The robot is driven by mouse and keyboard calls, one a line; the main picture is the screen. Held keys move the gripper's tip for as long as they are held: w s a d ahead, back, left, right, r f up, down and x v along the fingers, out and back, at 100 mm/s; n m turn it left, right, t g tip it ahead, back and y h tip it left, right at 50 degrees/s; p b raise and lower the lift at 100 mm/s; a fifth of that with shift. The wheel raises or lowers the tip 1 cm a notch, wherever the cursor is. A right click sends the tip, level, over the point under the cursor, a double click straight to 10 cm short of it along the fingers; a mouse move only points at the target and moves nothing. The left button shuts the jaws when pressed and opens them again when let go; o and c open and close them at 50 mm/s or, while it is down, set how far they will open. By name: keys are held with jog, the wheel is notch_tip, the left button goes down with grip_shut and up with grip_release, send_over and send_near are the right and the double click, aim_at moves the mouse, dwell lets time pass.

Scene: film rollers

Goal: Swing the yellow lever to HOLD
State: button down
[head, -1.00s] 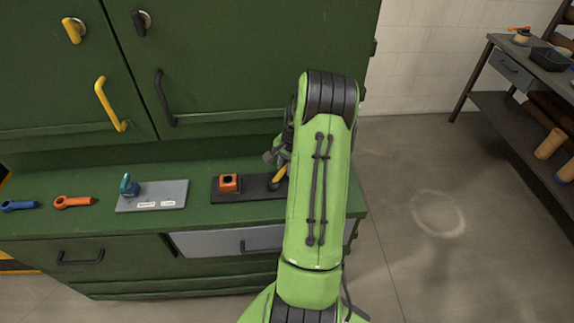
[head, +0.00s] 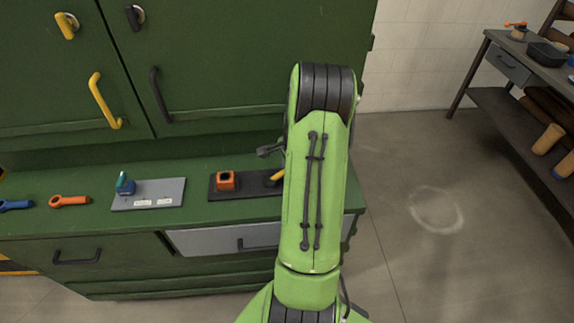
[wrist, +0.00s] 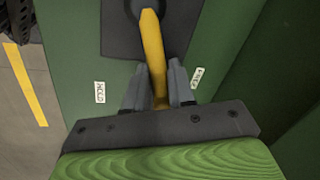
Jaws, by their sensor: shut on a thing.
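The yellow lever (wrist: 153,45) runs from a dark plate (wrist: 120,30) down between the fingers of my gripper (wrist: 157,72), which is shut on it. A HOLD label (wrist: 99,92) is on the green surface left of the lever in the wrist view. A second label (wrist: 197,78), hard to read, is at the right. The lever lies between the two labels. In the head view a short piece of the lever (head: 278,175) shows beside my arm, which hides the rest and the fingers.
An orange block (head: 226,181) stands on the dark plate left of my arm. Further left are a grey plate (head: 165,188) with a blue-green handle (head: 124,185), an orange tool (head: 70,201) and a blue tool (head: 14,205). Green cabinet doors rise behind. Open floor lies at right.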

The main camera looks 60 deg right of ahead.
jog(key=s+m, duration=0.1)
jog(key=m, duration=0.1)
jog(key=s+a+m+b, duration=0.1)
jog(key=shift+m+h, duration=0.4)
jog(key=shift+s+a+m+g+b, duration=0.3)
jog(key=shift+a+m, duration=0.15)
jog(key=shift+m, duration=0.55)
jog(key=shift+s+a+m+g+b, duration=0.25)
jog(key=shift+a+m, duration=0.2)
jog(key=shift+m, duration=0.55)
jog(key=c, duration=1.1)
grip_release()
jog(key=shift+s+a, duration=0.1)
jog(key=shift+o, duration=0.2)
jog(key=shift+r, duration=0.1)
notch_tip(320, 180, up, 15)
jog(key=s+a+p, duration=0.1)
jog(key=a+p, duration=0.1)
jog(key=p, duration=0.1)
jog(key=shift+a+r, duration=0.15)
jog(key=shift+a, duration=0.2)
